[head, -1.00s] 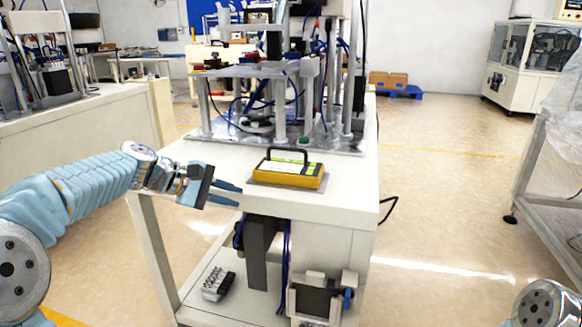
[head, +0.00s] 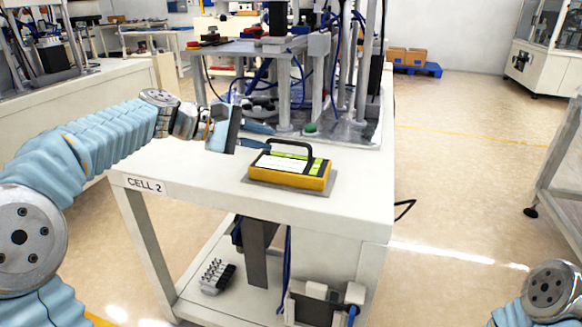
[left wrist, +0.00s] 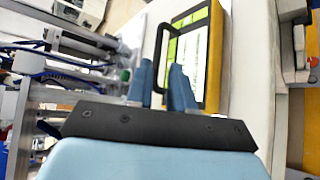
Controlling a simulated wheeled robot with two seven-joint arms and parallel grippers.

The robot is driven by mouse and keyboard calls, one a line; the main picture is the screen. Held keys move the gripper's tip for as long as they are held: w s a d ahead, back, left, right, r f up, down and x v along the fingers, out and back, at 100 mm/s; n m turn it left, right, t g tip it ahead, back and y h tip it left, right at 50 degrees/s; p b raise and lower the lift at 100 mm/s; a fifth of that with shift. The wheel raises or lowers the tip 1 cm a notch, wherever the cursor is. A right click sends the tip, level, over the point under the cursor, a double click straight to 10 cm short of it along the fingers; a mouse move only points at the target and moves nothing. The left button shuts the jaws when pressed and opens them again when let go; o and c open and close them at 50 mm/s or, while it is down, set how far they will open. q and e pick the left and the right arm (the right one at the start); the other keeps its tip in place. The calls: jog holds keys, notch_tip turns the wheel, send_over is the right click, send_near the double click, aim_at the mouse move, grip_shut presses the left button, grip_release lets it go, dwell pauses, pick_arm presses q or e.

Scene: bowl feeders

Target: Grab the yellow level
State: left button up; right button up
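The yellow level (head: 290,170) has a black handle and a green-and-white top. It lies on a thin grey plate near the front right of the white table. In the left wrist view the level (left wrist: 206,58) is just beyond the fingertips. My left gripper (head: 268,136) is just left of the level, its fingers pointing toward the handle. In the left wrist view my left gripper (left wrist: 160,78) has its two blue fingers apart with a gap between them, and nothing is held. My right gripper is out of view; only part of my right arm shows at the lower right.
The white table (head: 200,174) bears a "CELL 2" label. A machine on metal posts (head: 300,90) stands on a plate close behind the level. A lower shelf (head: 195,300) holds a small grey-and-black block (head: 217,276). The floor right of the table is open.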

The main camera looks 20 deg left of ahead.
aim_at(281, 142)
pick_arm(q)
jog(key=x, duration=0.6)
jog(key=shift+w+f+p, duration=0.1)
jog(key=shift+w+p, duration=0.25)
jog(key=shift+w, duration=0.05)
grip_shut()
jog(key=shift+a, duration=0.1)
dwell(0.9)
